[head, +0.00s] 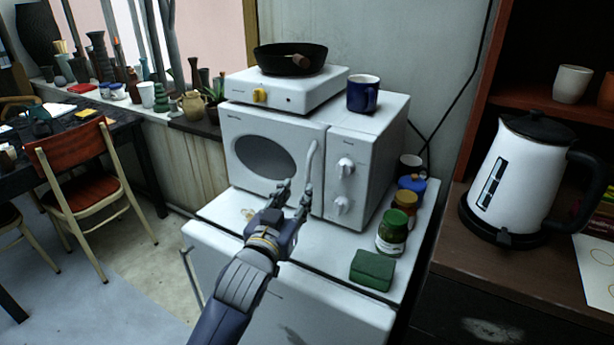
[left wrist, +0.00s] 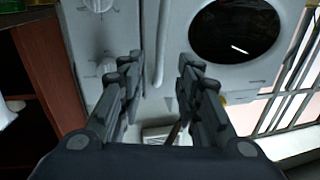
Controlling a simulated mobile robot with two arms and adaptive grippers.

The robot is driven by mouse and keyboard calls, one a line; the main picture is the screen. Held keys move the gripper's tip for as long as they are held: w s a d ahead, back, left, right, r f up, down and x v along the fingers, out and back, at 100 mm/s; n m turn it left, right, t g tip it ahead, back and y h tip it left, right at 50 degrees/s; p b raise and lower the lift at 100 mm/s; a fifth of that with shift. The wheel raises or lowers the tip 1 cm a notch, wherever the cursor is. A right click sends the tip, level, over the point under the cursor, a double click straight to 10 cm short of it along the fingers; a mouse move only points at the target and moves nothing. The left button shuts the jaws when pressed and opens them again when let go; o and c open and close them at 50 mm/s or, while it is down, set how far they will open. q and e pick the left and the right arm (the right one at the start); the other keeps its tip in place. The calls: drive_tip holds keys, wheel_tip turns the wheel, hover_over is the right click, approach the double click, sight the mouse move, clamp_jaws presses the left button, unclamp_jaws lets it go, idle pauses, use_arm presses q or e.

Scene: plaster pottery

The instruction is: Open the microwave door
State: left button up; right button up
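The white microwave (head: 265,125) stands on a white cabinet top, and its door with the oval dark window (head: 264,157) looks closed. The upright curved door handle (head: 311,165) is on the door's right edge, left of the knobs. My left gripper (head: 297,187) is open in front of the handle's lower part. In the left wrist view my left gripper (left wrist: 158,75) has its fingers apart, with the handle (left wrist: 161,40) showing in the gap between them, nearer the left finger. I cannot tell whether they touch. The window (left wrist: 235,30) also shows there. My right gripper is not in view.
A hot plate (head: 285,92) with a black pan (head: 291,58) and a blue mug (head: 363,94) stand on the microwave. Jars (head: 392,232) and a green sponge (head: 372,270) are on the cabinet top, right of my arm. A kettle (head: 520,180) stands on the right counter.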

sight(307, 178)
use_arm(q)
drive_tip(key=x, duration=0.8)
drive_tip(key=shift+w+d, duration=0.15)
drive_tip(key=shift+w, duration=0.15)
clamp_jaws()
